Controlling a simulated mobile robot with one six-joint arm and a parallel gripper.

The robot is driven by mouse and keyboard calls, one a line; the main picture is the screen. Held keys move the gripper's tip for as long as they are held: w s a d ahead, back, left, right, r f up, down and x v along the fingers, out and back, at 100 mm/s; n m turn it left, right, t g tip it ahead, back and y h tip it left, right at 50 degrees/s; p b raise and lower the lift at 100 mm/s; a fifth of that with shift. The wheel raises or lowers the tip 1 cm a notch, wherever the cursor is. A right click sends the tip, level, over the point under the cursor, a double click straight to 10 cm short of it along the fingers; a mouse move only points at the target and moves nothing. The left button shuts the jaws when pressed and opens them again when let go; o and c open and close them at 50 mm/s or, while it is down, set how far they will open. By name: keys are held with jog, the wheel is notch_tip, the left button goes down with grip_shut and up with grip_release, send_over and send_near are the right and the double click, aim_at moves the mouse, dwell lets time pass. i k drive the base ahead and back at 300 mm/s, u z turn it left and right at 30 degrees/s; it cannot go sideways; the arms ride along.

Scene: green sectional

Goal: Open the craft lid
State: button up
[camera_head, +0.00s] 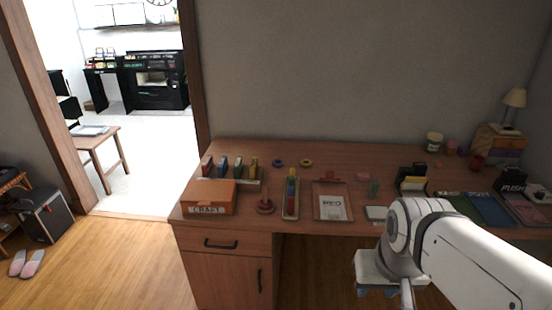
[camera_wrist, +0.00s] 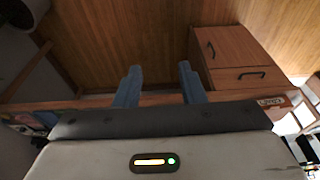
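The craft box (camera_head: 208,197) is an orange-brown box with a flat lid and a white label reading CRAFT on its front. It sits at the left front corner of the wooden desk (camera_head: 345,160), and its lid is down. In the wrist view a sliver of the box's labelled front (camera_wrist: 272,101) shows at the right. My gripper (camera_wrist: 160,72) has its two blue fingers apart with nothing between them. In the head view, my arm's end hangs in front of the desk's right half, well to the right of the box; its fingers are mostly hidden there.
Right of the box are a ring post (camera_head: 265,205), a tray of coloured blocks (camera_head: 291,200) and a clipboard (camera_head: 331,207). Several coloured binders (camera_head: 230,167) stand behind it. A drawer and cupboard (camera_head: 226,245) with dark handles are below.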

aim_at(205, 193)
jog(key=k, duration=0.65)
jog(key=u, duration=0.6)
jog(key=i, duration=1.6)
jog(key=z, duration=0.45)
